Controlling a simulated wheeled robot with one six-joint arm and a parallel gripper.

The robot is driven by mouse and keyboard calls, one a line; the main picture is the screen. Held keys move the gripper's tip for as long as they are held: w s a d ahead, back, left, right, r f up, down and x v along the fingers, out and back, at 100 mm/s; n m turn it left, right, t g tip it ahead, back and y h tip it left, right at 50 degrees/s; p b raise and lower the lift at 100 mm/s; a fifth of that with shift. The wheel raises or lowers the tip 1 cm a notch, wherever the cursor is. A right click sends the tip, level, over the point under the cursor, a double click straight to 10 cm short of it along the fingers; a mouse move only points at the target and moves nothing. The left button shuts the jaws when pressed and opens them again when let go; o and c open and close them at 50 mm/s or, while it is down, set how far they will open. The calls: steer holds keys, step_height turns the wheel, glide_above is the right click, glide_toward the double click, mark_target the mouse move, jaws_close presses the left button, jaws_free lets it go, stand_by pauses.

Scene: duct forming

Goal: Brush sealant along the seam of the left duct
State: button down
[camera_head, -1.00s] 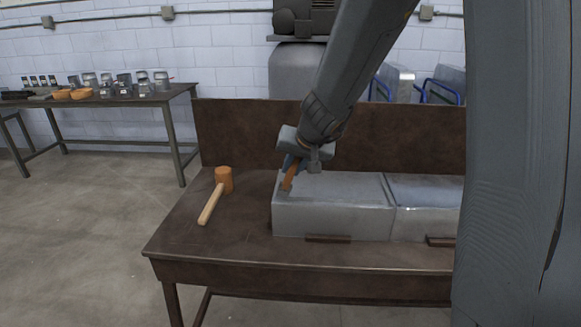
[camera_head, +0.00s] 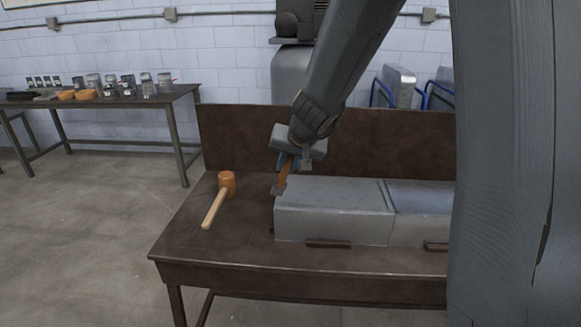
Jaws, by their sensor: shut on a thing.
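The left duct (camera_head: 334,213) is a grey sheet-metal box lying on the brown workbench (camera_head: 225,252). A second grey duct (camera_head: 418,205) adjoins it on the right, partly hidden by my arm. My gripper (camera_head: 286,164) is shut on a brush (camera_head: 284,178) with an orange-brown handle, pointing down. The brush's grey tip is at the top left end of the left duct. I cannot tell whether it touches. The seam is too small to make out.
A mallet (camera_head: 226,184) with an orange head lies on the bench left of the duct. A back panel (camera_head: 232,140) rises behind. A side table (camera_head: 100,103) with cans stands at the far left.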

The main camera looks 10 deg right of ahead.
steer(key=shift+r+p, duration=2.3)
steer(key=shift+r, duration=0.2)
steer(key=shift+f+b, duration=0.6)
steer(key=shift+b, duration=0.15)
